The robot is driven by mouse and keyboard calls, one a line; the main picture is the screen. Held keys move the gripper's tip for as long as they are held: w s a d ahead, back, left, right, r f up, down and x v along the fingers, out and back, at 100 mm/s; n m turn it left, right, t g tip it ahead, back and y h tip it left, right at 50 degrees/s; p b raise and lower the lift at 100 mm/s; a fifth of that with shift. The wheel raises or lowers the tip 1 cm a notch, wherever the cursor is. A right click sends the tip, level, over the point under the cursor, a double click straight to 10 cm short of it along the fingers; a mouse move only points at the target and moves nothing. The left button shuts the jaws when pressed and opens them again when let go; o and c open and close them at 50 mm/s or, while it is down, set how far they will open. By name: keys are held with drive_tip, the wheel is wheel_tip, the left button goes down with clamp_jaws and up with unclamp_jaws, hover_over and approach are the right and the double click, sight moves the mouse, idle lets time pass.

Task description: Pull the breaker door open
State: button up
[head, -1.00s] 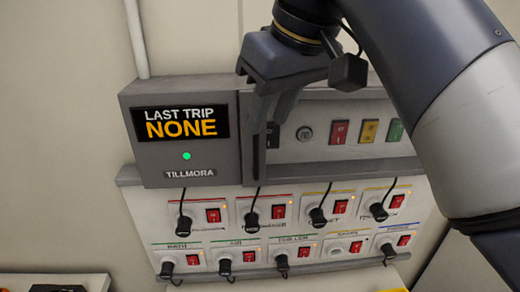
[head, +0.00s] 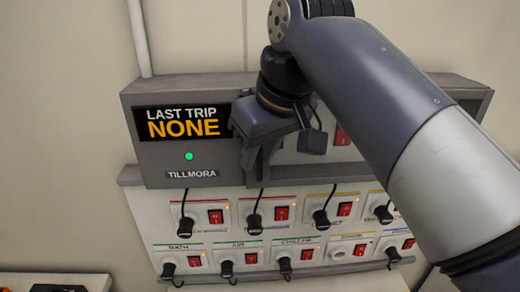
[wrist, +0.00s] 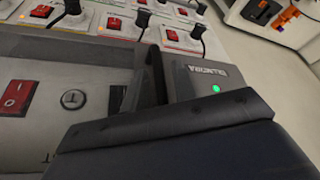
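The grey breaker box (head: 156,165) hangs on the wall. Its display reads LAST TRIP NONE, with a green light below. The door section to the right of the display, with a red switch (head: 342,134) showing, is largely covered by my arm. My gripper (head: 258,160) points down at the door's left edge, where a dark upright handle stood in the earlier view. The handle is now mostly hidden, so contact is unclear. In the wrist view the dark gripper body (wrist: 190,145) fills the bottom, beside the panel face with a red switch and a round lock (wrist: 73,99).
A vertical conduit (head: 138,40) runs up the wall at the upper left. Dark equipment (head: 60,286) sits at the lower left.

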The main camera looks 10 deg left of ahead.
clamp_jaws()
drive_tip(key=shift+s, duration=0.1)
idle(0.3)
